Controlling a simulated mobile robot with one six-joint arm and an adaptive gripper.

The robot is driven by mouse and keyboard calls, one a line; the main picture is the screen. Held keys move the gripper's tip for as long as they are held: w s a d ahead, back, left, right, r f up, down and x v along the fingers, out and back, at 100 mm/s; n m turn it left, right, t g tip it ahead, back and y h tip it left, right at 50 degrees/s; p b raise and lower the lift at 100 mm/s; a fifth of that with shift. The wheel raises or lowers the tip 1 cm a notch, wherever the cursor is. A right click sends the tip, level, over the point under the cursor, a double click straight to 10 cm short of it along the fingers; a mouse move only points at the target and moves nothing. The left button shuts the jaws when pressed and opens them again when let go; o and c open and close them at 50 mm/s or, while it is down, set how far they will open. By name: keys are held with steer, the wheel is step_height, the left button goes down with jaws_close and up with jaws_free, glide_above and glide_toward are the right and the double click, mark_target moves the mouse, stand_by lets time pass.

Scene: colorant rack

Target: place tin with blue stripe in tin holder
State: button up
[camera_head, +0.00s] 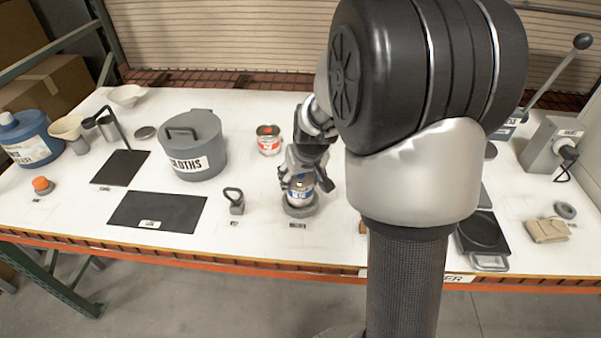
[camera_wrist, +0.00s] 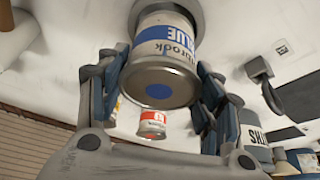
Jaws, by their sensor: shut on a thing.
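The tin with the blue stripe (camera_head: 299,194) is upright between the fingers of my gripper (camera_head: 303,183), which is shut on it. In the wrist view the tin (camera_wrist: 165,55) shows its white label, blue band and metal lid with a blue dot, with a finger on each side. The grey round tin holder (camera_head: 299,210) is directly under the tin near the table's front edge. In the wrist view the holder's ring (camera_wrist: 200,12) shows around the tin's far end. I cannot tell whether the tin rests on the holder's floor.
A red-labelled tin (camera_head: 268,146) stands behind my gripper. A grey handled weight (camera_head: 236,203) is just left of the holder. Further left are a large lidded cloths bin (camera_head: 192,160) and a dark mat (camera_head: 180,212). My arm hides the table right of the holder.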

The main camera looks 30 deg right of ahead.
steer(key=shift+f+b, duration=0.4)
steer(key=shift+f, duration=1.05)
steer(key=shift+f, duration=0.3)
steer(key=o, duration=1.2)
steer(key=shift+r, duration=0.1)
